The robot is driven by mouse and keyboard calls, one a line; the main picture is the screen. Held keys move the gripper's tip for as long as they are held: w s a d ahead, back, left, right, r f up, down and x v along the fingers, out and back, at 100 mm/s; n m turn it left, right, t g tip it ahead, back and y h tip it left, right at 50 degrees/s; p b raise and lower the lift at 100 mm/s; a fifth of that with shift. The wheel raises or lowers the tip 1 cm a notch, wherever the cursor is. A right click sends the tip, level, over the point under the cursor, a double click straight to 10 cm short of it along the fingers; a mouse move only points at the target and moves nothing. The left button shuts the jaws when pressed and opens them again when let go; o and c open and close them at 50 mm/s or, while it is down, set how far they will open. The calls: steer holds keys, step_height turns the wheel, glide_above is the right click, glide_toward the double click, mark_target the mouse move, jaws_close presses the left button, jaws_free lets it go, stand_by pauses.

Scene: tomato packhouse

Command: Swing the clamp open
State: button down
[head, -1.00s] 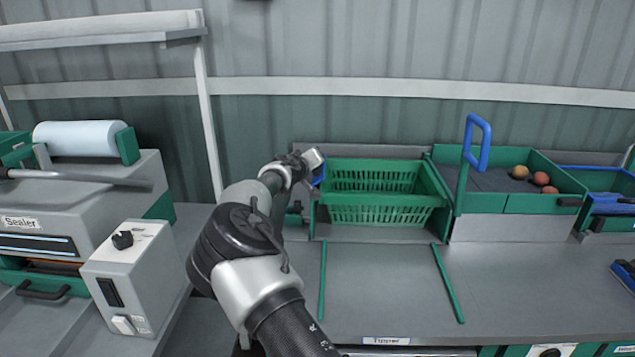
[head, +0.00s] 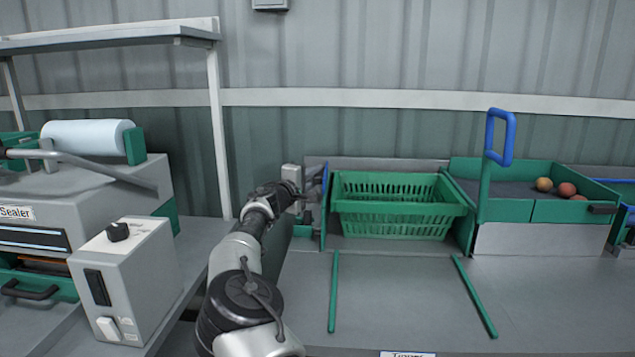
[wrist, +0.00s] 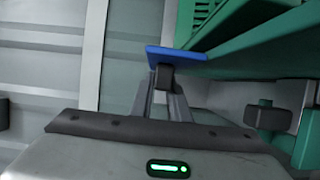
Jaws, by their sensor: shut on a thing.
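The clamp shows as a blue plate (head: 325,179) at the left side of the tipper, beside the green crate (head: 398,222). It stands nearly edge-on in the head view, upright. My gripper (head: 312,190) is at its left, shut on the clamp. In the wrist view the blue plate (wrist: 178,53) lies just beyond the fingertips (wrist: 165,82), which meet at a dark block under it. The exact grip is partly hidden by the fingers. The crate (wrist: 262,22) appears at the upper right there.
The sealer's control box (head: 135,278) stands at the left, with a shelf post (head: 216,135) behind my arm. A green tray (head: 560,211) with several tomatoes and a blue-handled lever (head: 511,140) are right of the crate. The grey worktop (head: 400,300) in front is clear.

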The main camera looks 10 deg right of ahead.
steer(key=shift+a+f+n+t+b, duration=0.15)
steer(key=shift+f+n+t, duration=0.05)
steer(key=shift+n, duration=0.35)
steer(key=shift+a+f+n+t+b, duration=0.1)
steer(key=shift+f+n+t+b, duration=0.1)
steer(key=shift+n, duration=0.35)
steer(key=c, duration=1.7)
jaws_free()
steer(key=p+v, duration=0.1)
steer(key=v, duration=1.6)
steer(key=shift+a+f+p, duration=0.1)
steer(key=shift+a+p, duration=0.1)
steer(key=shift+p, duration=0.2)
